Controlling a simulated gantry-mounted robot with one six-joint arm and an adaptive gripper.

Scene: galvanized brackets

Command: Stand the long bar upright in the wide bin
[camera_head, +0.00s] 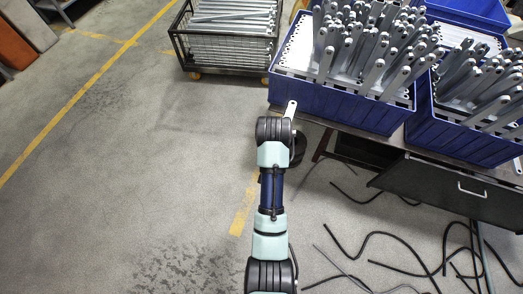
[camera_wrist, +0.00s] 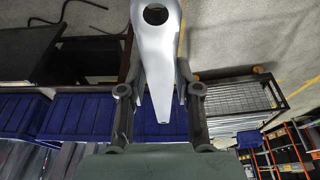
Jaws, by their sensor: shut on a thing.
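A long grey metal bar (camera_wrist: 158,60) with a round hole in its end is between the fingers of my gripper (camera_wrist: 158,90) in the wrist view. My gripper is shut on it. In the head view the bar's rounded end (camera_head: 291,108) shows just past my wrist, in front of the left blue bin; the rest of the bar and my fingers are hidden by my arm. The left blue bin (camera_head: 335,107) looks wide and stands on a dark table. Many bars stand in it, mostly upright and leaning, at its middle and right. A pale area shows at its left.
A second blue bin (camera_head: 455,140) full of leaning bars stands to the right. A black wire cart (camera_head: 226,45) with flat-lying bars is at the left. A dark drawer (camera_head: 450,188) is under the table (camera_head: 350,130). Black cables (camera_head: 375,238) lie on the floor; the floor left is clear.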

